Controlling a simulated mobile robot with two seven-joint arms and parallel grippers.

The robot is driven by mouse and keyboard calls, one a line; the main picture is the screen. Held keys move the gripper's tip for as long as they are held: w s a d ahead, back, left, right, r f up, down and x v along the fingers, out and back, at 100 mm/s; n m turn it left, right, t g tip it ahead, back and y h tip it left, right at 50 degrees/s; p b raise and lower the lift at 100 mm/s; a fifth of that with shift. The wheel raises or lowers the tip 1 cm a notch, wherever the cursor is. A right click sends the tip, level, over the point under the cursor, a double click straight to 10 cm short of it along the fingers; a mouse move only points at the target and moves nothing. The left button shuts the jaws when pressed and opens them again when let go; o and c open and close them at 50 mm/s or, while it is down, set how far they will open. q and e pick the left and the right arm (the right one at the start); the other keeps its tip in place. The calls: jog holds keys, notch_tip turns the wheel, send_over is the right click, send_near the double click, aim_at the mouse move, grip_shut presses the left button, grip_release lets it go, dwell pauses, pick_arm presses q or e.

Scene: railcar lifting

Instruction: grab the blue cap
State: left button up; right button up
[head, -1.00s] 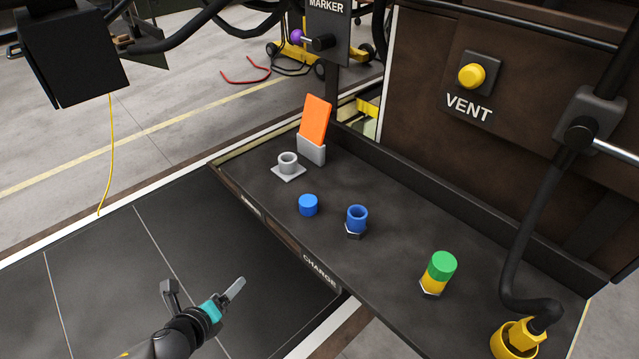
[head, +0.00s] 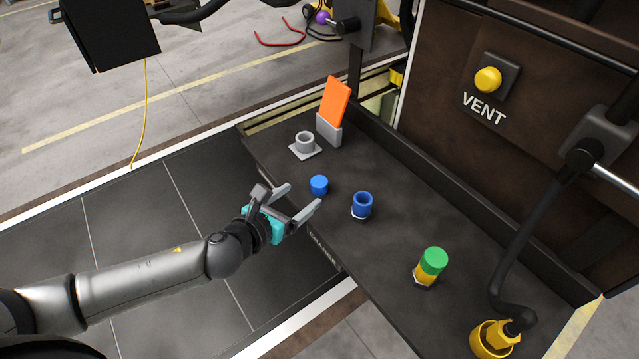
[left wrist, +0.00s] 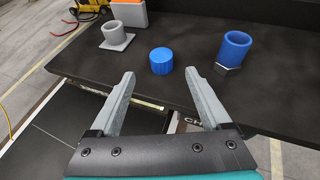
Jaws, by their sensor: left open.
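The blue cap (head: 319,185) is a short solid cylinder standing on the dark shelf near its front edge. In the left wrist view the blue cap (left wrist: 161,61) sits ahead of the fingertips, roughly midway between them. My left gripper (head: 303,196) is open and empty, its fingers pointing at the cap from the front edge of the shelf. In the left wrist view the left gripper (left wrist: 160,82) shows both fingers spread, with a gap to the cap. My right gripper is not in view.
A blue hollow fitting on a hex base (head: 362,204) stands right of the cap. A grey cup on a square plate (head: 304,143) and an orange card in a grey holder (head: 335,105) stand behind. A green-capped yellow fitting (head: 431,265) is farther right. The shelf (head: 370,245) has a raised back wall.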

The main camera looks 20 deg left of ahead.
aim_at(316, 185)
pick_arm(q)
jog(key=shift+x, duration=4.4)
jog(key=shift+d, duration=0.1)
grip_shut()
